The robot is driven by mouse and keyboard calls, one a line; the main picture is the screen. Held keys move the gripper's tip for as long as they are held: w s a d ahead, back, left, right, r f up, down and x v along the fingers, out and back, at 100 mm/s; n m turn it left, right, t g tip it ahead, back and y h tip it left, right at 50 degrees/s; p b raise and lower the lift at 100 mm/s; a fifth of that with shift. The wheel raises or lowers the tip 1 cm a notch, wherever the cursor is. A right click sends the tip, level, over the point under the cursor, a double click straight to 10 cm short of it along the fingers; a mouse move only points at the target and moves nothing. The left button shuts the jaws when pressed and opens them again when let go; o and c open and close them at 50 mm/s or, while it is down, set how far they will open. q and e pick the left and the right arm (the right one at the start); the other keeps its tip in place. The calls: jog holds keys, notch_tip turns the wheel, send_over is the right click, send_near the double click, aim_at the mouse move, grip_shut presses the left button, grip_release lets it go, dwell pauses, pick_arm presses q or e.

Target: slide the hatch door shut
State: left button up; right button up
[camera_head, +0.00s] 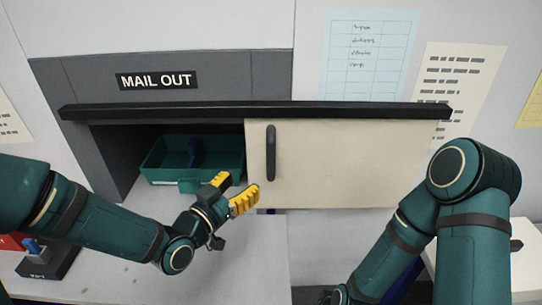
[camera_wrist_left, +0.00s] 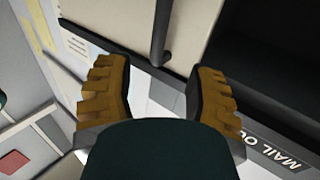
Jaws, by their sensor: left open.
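The hatch door (camera_head: 350,165) is a cream panel hanging under a black rail (camera_head: 250,111). It stands to the right, and the hatch opening (camera_head: 125,155) under the MAIL OUT sign is uncovered on the left. A black upright handle (camera_head: 271,153) is near the door's left edge. My left gripper (camera_head: 234,191) is open and empty, just left of and below the handle. In the left wrist view the handle (camera_wrist_left: 161,35) lies ahead of the gap between the yellow fingers (camera_wrist_left: 158,85), apart from them. My right arm shows, but its gripper is not clearly seen.
A green tray (camera_head: 165,172) with a blue item sits inside the hatch. A light counter (camera_head: 130,280) lies below, with a small dark stand (camera_head: 50,262) at the left. Papers (camera_head: 370,50) hang on the wall above the rail.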

aim_at(268, 160)
pick_arm(q)
jog(key=x, duration=1.2)
jog(key=shift+w+d, duration=0.15)
jog(key=shift+w, duration=0.05)
grip_shut()
